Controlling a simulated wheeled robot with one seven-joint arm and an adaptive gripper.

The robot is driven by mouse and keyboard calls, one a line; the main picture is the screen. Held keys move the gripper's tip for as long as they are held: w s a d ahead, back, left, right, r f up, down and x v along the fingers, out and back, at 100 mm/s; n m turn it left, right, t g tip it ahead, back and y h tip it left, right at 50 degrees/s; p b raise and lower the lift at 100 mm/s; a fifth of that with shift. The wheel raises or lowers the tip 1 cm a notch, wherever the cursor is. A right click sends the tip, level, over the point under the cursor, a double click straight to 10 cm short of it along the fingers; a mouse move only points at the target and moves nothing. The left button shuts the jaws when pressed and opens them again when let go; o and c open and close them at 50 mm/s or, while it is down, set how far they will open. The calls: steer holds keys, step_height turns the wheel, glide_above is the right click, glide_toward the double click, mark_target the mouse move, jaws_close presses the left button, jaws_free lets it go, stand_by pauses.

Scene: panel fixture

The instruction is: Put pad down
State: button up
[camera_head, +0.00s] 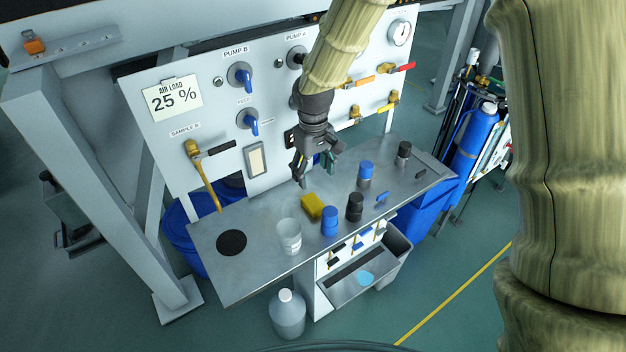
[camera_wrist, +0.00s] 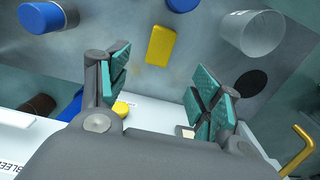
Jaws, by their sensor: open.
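The yellow pad (camera_head: 312,206) lies flat on the metal bench (camera_head: 262,262) near its middle, between the clear cup and the bottles. It also shows in the wrist view (camera_wrist: 160,46), beyond my fingertips and apart from them. My gripper (camera_head: 317,174) is above the bench, up and behind the pad in the head view. In the wrist view my gripper (camera_wrist: 160,75) has its teal-padded fingers spread wide with nothing between them.
A clear cup (camera_head: 289,236) stands left of the pad, with a black disc (camera_head: 231,243) farther left. A blue bottle (camera_head: 330,222) and a black bottle (camera_head: 355,207) stand close on the right. The white panel (camera_head: 215,92) with knobs and valves rises behind the bench.

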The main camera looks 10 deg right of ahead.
steer(key=p, duration=0.2)
steer(key=t+p, duration=0.1)
steer(key=p, duration=0.2)
glide_above(313, 202)
steer(key=shift+s+d+f, duration=0.15)
steer(key=shift+f, duration=1)
steer(key=shift+s+d+f, duration=0.15)
steer(key=shift+f, duration=1.05)
steer(key=shift+s+d+f, duration=0.15)
steer(key=shift+f, duration=1)
steer(key=shift+w+a+f+p, duration=0.2)
steer(key=shift+f+p, duration=0.2)
steer(key=shift+f, duration=0.55)
steer(key=shift+w+a+f+p, duration=0.1)
steer(key=shift+a+f+p, duration=0.2)
steer(key=shift+f, duration=0.6)
steer(key=shift+w+d+f, duration=0.1)
steer(key=shift+f, duration=0.65)
steer(key=c, duration=1)
